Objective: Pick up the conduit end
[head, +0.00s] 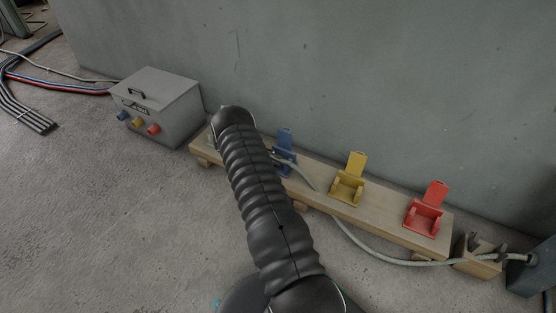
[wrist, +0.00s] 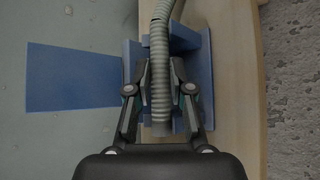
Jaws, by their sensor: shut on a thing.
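In the wrist view my gripper (wrist: 160,92) is shut on the grey ribbed conduit (wrist: 160,60), close to its end. The conduit end lies between the two fingers, at the blue holder (wrist: 75,77) on the wooden board (wrist: 236,90). I cannot tell whether the conduit end rests in the holder or is just above it. In the head view the conduit (head: 350,235) runs from the blue holder (head: 284,150) over the front of the board (head: 385,222) to the right. My black sleeved arm hides my gripper there.
A yellow holder (head: 348,182) and a red holder (head: 426,212) stand along the board to the right. A grey box (head: 165,100) with coloured sockets stands to the left. A wall (head: 330,70) is close behind. Cables (head: 25,110) lie far left. The floor in front is clear.

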